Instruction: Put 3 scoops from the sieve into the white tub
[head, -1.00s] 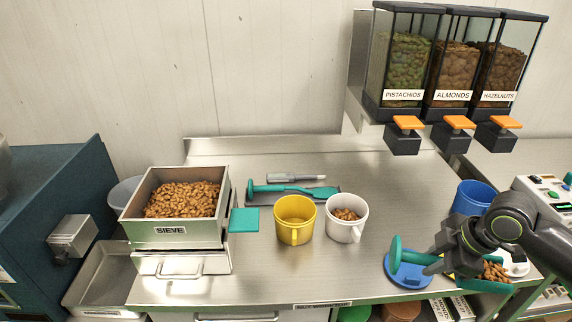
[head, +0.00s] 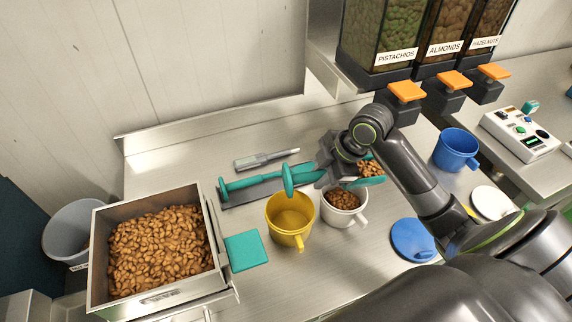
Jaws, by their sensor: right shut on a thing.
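The sieve (head: 150,298) is a metal box at the left, full of brown nuts. The white tub (head: 338,219) stands right of the yellow tub, with brown nuts inside. My right gripper (head: 319,173) is shut on the handle of a teal scoop (head: 288,181). The scoop's bowl holds nuts (head: 370,168) and is just above and behind the white tub's right side. My gripper and arm partly hide the scoop. My left gripper is not in view.
A yellow tub (head: 290,238) stands close left of the white tub. A second teal tool (head: 245,183) lies on a dark tray behind. A blue lid (head: 412,240), a blue tub (head: 455,150) and a white lid (head: 492,201) are at the right. Nut dispensers (head: 440,45) hang above.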

